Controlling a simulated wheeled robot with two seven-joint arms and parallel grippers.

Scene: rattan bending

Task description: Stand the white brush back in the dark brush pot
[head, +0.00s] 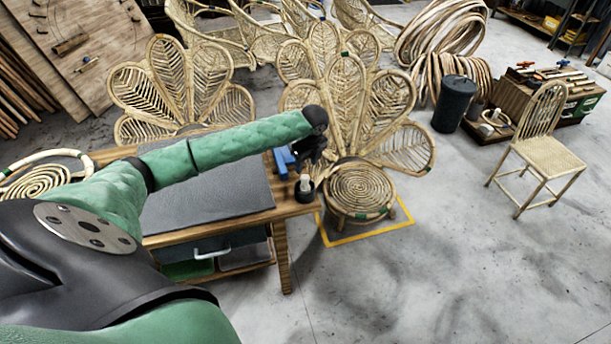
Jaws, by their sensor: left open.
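The dark brush pot (304,195) stands at the right end of the workbench, near its corner. The white brush (304,182) shows as a short pale upright piece at the pot's mouth; it looks to be standing in the pot, and its lower part is hidden. My left gripper (306,167) points down just above the brush and is open. Its dark fingers are small, and I cannot tell whether they touch the brush. My right gripper is out of view.
A blue clamp-like tool (284,160) is on the bench beside my left gripper. The workbench (205,200) has a grey mat, mostly bare. A round rattan stool-like seat (360,188) with a fan-shaped back stands right of the bench. Open floor lies at the right front.

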